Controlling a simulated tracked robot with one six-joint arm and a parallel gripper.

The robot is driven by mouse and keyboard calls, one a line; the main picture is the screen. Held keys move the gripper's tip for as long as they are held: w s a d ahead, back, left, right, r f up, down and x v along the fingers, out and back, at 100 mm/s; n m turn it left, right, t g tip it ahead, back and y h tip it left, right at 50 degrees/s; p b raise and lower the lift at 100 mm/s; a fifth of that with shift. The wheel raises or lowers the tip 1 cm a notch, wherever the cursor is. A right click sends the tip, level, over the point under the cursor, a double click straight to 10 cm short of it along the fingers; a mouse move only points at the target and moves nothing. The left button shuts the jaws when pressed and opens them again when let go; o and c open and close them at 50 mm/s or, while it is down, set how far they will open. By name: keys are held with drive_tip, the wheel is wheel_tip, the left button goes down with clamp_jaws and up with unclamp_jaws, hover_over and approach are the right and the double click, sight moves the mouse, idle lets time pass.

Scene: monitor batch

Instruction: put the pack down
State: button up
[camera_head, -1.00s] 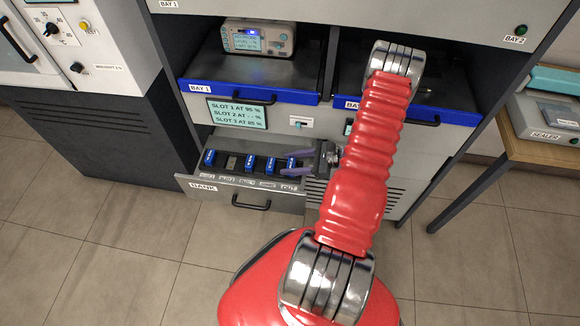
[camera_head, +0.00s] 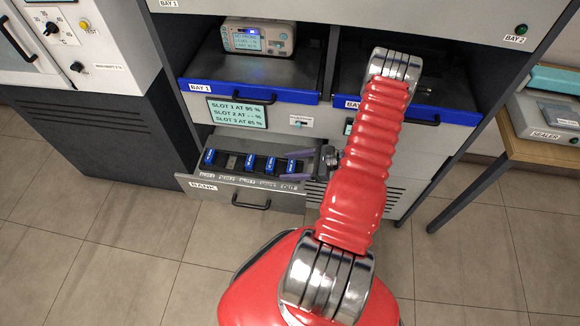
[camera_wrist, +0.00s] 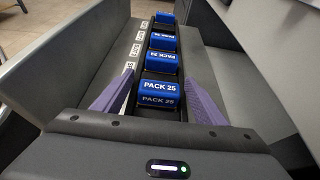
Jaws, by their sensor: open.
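The pack, blue and labelled PACK 25 (camera_wrist: 160,95), sits in the end slot of the open BANK drawer (camera_head: 245,193). It also shows in the head view (camera_head: 291,166), at the right end of the row. My gripper (camera_wrist: 158,66) is open, its purple fingers on either side of PACK 25 with gaps visible between them and the pack. In the head view my gripper (camera_head: 288,165) reaches in from the right of the drawer. Whether the pack is fully seated cannot be told.
Several other blue packs (camera_head: 249,162) stand in the row, with an empty slot (camera_head: 231,162) second from left. A monitor (camera_head: 259,37) stands in bay 1 above. Floor left is clear.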

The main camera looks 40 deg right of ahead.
drive_tip(key=v, duration=1.2)
idle(0.9)
